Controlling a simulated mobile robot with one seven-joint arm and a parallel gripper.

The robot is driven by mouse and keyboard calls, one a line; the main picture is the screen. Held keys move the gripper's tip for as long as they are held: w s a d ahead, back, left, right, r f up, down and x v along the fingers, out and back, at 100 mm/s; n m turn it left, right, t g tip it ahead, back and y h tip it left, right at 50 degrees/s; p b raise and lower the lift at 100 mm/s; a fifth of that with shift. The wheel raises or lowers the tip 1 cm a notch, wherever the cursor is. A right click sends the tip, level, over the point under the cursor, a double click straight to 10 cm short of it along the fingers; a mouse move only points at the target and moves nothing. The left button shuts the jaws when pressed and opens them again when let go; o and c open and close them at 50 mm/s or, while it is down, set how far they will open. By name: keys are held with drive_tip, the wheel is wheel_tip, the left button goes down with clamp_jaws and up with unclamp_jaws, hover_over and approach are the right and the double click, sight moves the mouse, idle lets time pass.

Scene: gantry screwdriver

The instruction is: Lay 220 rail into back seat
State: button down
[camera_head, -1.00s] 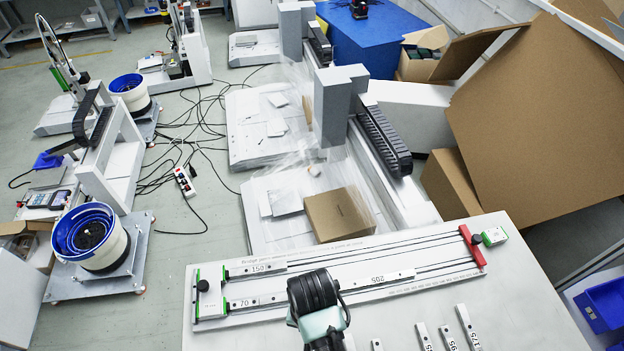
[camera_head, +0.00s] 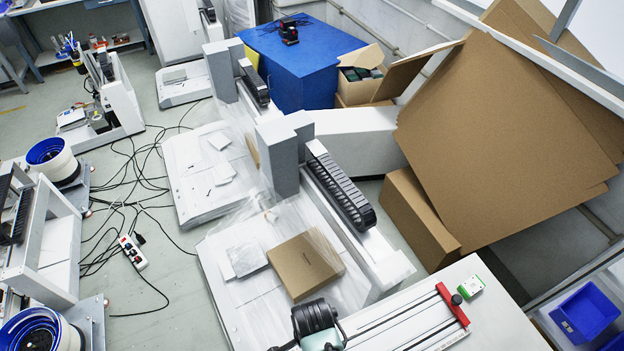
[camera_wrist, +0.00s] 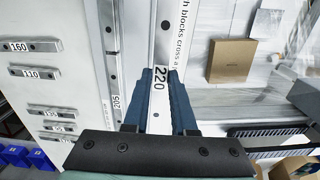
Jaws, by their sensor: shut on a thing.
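The 220 rail (camera_wrist: 160,99) is a pale bar with a black number and small holes. In the wrist view it stands between the two dark blue fingers of my gripper (camera_wrist: 164,82), which is shut on it. The rail runs up the picture, along the printed edge of the white fixture (camera_wrist: 183,40). The 205 rail (camera_wrist: 116,105) lies to its left on the fixture. In the head view only the fixture's right part (camera_head: 405,325) shows, with a red end bar (camera_head: 453,306). I cannot tell whether the rail touches the back seat.
Loose rails marked 160 (camera_wrist: 35,46) and 110 (camera_wrist: 35,72), with several others, lie left on the table. A brown box (camera_head: 305,264) and a grey gantry post (camera_head: 278,160) stand behind the table. A big cardboard sheet (camera_head: 510,140) leans at the right.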

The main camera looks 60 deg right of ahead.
wheel_tip(320, 180, down, 5)
drive_tip(key=b, duration=0.5)
drive_tip(key=shift+f, duration=0.1)
drive_tip(key=shift+f+b, duration=0.3)
drive_tip(key=shift+f, duration=0.25)
drive_tip(key=shift+f, duration=0.5)
idle(0.4)
drive_tip(key=c, duration=0.6)
unclamp_jaws()
drive_tip(key=shift+c, duration=0.2)
wheel_tip(320, 180, up, 13)
drive_tip(key=shift+f, duration=0.1)
